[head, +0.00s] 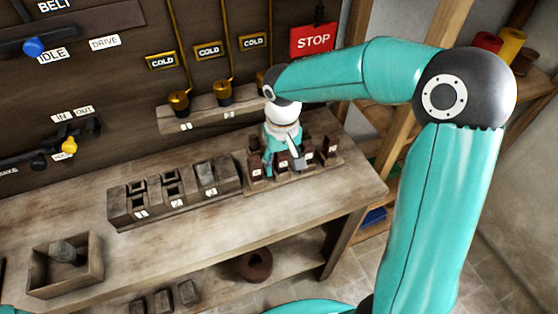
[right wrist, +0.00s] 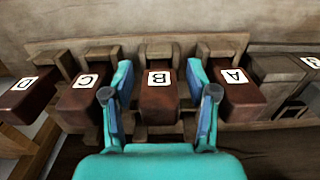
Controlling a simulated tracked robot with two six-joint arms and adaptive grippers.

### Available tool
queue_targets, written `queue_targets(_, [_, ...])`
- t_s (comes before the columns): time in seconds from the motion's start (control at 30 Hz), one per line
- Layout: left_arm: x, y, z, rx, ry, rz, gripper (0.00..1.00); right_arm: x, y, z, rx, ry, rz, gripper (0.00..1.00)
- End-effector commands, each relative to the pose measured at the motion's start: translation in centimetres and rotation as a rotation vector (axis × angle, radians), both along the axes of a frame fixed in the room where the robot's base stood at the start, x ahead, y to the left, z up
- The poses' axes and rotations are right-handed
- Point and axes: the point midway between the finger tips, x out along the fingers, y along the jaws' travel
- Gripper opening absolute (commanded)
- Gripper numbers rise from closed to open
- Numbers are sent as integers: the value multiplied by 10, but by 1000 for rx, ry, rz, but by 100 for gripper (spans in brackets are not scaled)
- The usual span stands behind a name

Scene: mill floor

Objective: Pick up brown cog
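A brown round thing with a hole in its middle (head: 254,265), which may be the brown cog, lies on the shelf below the bench in the head view; teeth are too small to tell. My right gripper (head: 287,160) is far above it, at the rack of lettered blocks on the bench top. In the right wrist view this gripper (right wrist: 160,100) is open, its fingers on either side of the dark red block B (right wrist: 158,95), with gaps showing between. Block A (right wrist: 235,88) and block C (right wrist: 85,95) stand just outside the fingers. My left gripper is not in view.
A wooden rack with several slots (head: 175,200) stands left of the lettered blocks. An open box (head: 65,280) holds a grey piece at the left. Several dark blocks lie on the lower shelf. A red STOP sign (head: 313,40) and levers are on the wall.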

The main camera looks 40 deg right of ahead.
Motion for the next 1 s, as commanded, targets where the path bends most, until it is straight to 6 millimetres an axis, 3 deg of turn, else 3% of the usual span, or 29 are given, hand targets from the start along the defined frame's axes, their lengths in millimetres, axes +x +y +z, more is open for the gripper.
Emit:
queue_targets(0.03, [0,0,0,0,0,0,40,0,0,0,0,0,0,45])
queue_targets(0.3, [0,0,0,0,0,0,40,0,0,0,0,-1,0,4])
queue_targets(0.73, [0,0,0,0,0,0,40,1,0,8,-1,-3,1,4])
queue_targets(1.0, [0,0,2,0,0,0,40,2,1,47,-1,-7,2,4])
